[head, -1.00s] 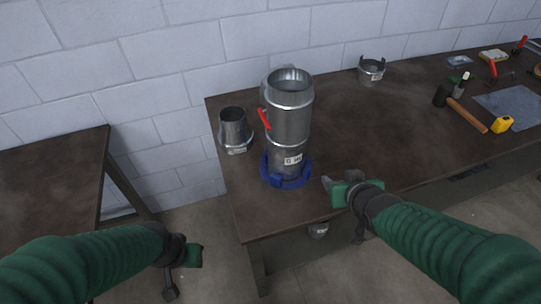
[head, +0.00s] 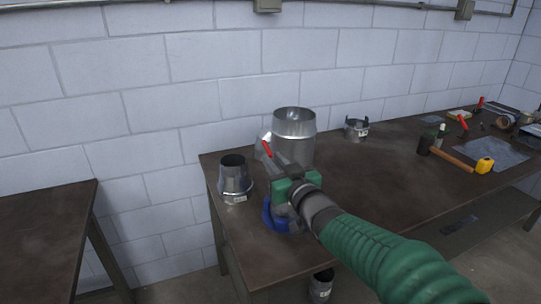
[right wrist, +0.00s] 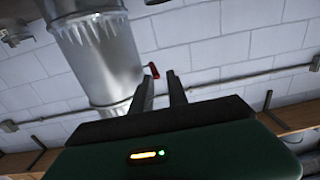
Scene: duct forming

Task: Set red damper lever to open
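A shiny metal duct (head: 293,135) stands upright on the brown workbench, its lower part mostly hidden behind my right gripper. The red damper lever (head: 267,149) sticks up at a slant on the duct's left side. My right gripper (head: 282,160) is in front of the duct, with its fingertips close to the lever. In the right wrist view the two dark fingers (right wrist: 159,78) are apart, and the red lever (right wrist: 153,70) shows around the gap at their tips. I cannot tell whether they touch it. My left gripper is out of view.
A blue ring (head: 272,214) surrounds the duct's base. A metal reducer (head: 234,178) stands close on the left. A metal collar (head: 356,128) is behind on the right. The bench's middle is clear.

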